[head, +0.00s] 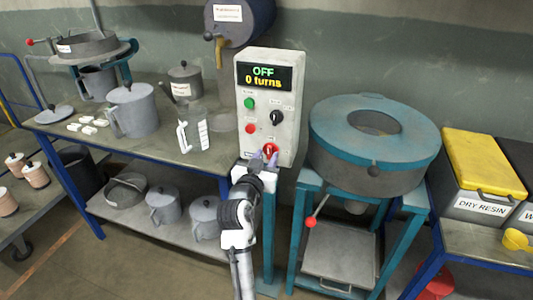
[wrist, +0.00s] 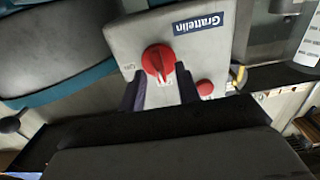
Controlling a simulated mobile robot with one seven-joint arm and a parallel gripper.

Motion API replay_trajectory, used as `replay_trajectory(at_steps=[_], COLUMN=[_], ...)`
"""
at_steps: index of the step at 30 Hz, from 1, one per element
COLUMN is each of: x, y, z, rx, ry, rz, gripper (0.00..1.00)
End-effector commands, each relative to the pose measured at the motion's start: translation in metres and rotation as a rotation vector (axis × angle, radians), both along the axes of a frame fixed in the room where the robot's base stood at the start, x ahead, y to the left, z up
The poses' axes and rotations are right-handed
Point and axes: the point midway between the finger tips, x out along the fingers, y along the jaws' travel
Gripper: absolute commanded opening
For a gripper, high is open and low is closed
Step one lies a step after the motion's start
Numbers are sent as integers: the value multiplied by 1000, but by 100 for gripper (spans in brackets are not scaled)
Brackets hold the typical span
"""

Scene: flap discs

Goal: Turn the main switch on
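The main switch is a red rotary knob (head: 270,150) low on the front of a light grey control box (head: 284,97). In the head view my gripper (head: 263,160) partly covers the box's lower edge.
The box also carries a green button (head: 249,103), a black selector (head: 276,118) and a red button (head: 250,128). A round blue-rimmed machine (head: 374,140) stands close on the right. A bench with a grey jug (head: 133,109) is on the left.

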Motion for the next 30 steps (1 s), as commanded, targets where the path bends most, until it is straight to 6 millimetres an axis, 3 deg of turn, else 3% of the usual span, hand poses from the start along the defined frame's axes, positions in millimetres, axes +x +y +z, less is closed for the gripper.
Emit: replay_trajectory(at_steps=[12,20,30], x=[9,8,8], y=[-3,-3,-3], z=[0,0,-2], rx=[1,1,24], ry=[-1,-1,-8], rz=[0,0,0], gripper=[33,0,0])
